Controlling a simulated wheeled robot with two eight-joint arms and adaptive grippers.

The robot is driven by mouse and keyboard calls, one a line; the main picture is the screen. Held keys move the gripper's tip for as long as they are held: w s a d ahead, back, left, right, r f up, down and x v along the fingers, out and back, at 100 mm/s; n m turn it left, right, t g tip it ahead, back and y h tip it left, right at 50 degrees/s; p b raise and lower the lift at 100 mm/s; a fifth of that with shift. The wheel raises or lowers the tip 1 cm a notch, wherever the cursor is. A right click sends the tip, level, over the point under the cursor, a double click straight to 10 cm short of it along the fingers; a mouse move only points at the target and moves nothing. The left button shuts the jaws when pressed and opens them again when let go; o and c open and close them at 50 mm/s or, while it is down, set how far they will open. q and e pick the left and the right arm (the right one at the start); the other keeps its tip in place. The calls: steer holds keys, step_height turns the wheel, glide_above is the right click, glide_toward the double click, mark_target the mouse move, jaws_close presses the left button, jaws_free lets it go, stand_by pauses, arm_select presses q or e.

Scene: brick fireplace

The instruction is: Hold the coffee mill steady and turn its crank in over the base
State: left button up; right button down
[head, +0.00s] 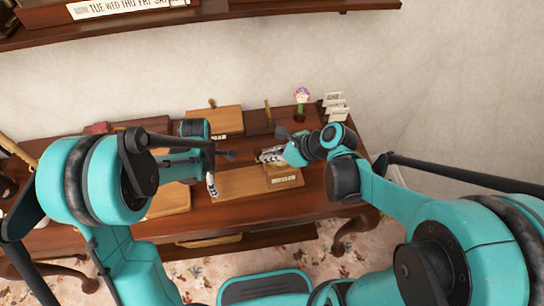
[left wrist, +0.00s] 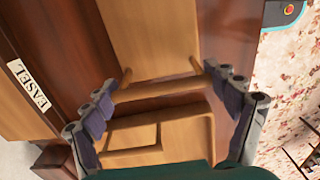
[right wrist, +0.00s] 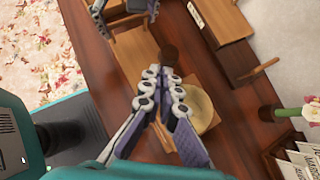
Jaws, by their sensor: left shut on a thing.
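A light wooden base (head: 240,184) with a lettered front label lies on the desk and seems to be the coffee mill's. My left gripper (head: 212,168) is at its left end. In the left wrist view its fingers (left wrist: 172,86) span a light wooden piece (left wrist: 160,88) and are shut on it. A dark knob (head: 228,155), perhaps the crank's, stands over the base between my grippers. My right gripper (head: 262,155) is just right of it. In the right wrist view its fingertips (right wrist: 161,76) are close together below the knob (right wrist: 168,52). A pale round disc (right wrist: 203,112) is partly hidden behind the fingers.
A board labelled EASEL (left wrist: 30,88) lies at the back of the desk. A flower in a pot (head: 301,103) and white cards (head: 335,105) stand at the back right. Another wooden board (head: 168,200) lies to the left. A shelf (head: 230,10) hangs above.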

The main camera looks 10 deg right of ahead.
arm_select(q)
steer(key=shift+d, duration=0.1)
arm_select(e)
steer(key=shift+w+a, duration=0.15)
steer(key=shift+a, duration=0.1)
stand_by(0.3)
steer(key=shift+d, duration=0.1)
steer(key=shift+s+d, duration=0.25)
steer(key=shift+s, duration=0.1)
steer(key=s+f+v, duration=0.1)
steer(key=s+v, duration=0.1)
steer(key=v, duration=1)
steer(key=shift+s+f, duration=0.2)
steer(key=shift+s, duration=0.1)
steer(key=shift+a, duration=0.1)
arm_select(q)
steer(key=o, duration=1.4)
steer(key=shift+c, duration=0.2)
